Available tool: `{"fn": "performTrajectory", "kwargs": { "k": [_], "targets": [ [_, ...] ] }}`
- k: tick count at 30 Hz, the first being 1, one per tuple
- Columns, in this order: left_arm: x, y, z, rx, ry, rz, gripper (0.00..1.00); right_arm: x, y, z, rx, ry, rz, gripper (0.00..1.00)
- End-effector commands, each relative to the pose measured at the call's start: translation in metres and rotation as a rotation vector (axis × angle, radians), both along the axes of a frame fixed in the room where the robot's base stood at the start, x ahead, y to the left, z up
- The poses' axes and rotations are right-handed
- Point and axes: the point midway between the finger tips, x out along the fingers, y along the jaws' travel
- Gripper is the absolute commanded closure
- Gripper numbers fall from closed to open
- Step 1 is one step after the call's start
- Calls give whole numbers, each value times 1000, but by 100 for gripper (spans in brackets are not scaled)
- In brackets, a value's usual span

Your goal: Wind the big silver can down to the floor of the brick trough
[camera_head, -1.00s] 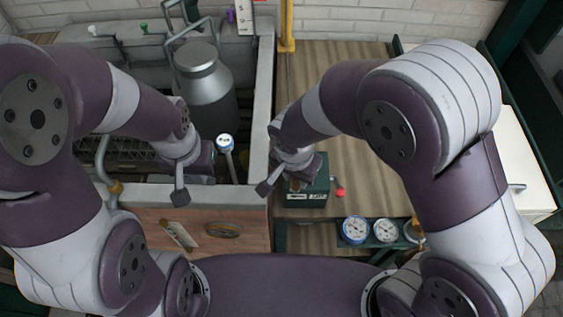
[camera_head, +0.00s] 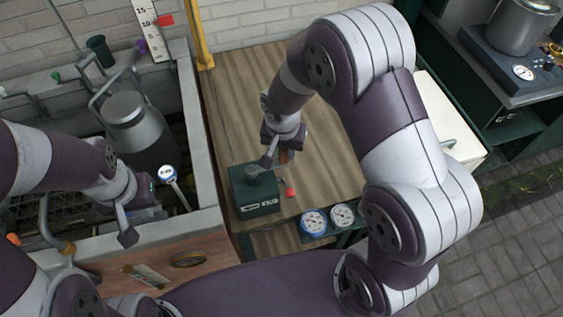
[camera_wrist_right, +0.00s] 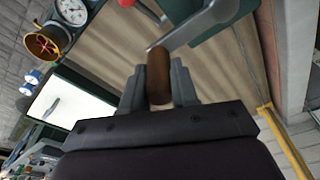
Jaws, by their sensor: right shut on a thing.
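The big silver can (camera_head: 138,128) stands upright inside the brick trough (camera_head: 198,150), under a grey bar handle; its lower part is hidden in shadow, so its height above the floor cannot be told. A green winch box (camera_head: 253,193) sits on the wooden bench right of the trough. My right gripper (camera_head: 276,150) is above and behind the box, shut on the brown crank grip (camera_wrist_right: 158,78); the grey crank arm (camera_wrist_right: 200,26) runs off from it. My left gripper (camera_head: 132,220) is over the trough's near side, its jaw opening unclear and apparently empty.
A white scale with a red marker (camera_head: 165,20) stands at the trough's back wall. Two dials (camera_head: 328,220) and a red knob (camera_head: 290,193) are near the box. A yellow post (camera_head: 202,40) rises behind. The bench behind the box is clear.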

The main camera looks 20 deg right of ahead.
Motion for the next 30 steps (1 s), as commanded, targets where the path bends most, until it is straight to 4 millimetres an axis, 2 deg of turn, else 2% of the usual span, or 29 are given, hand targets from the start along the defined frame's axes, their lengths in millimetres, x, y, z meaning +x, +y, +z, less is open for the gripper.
{"fn": "performTrajectory", "kwargs": {
  "k": [2, 9, 13, 18, 25, 30],
  "targets": [
    [0, 0, 1, 0, 0, 0, 100, 7, 0, 1, 0, -2, -1, 100],
    [0, 0, 0, 0, 0, 0, 100, 51, 22, 0, 2, -3, -1, 100],
    [0, 0, -1, 0, 0, 0, 100, 60, 27, 0, 1, -4, 0, 100],
    [0, 0, -5, 0, 0, 0, 100, 74, 60, -1, 2, -3, 5, 100],
    [0, 0, -6, 0, 0, 0, 100, 80, 85, -1, 1, 2, 1, 100],
    [0, 0, -10, 0, 0, 0, 100, 67, 122, -2, -1, 4, 5, 100]
  ]
}}
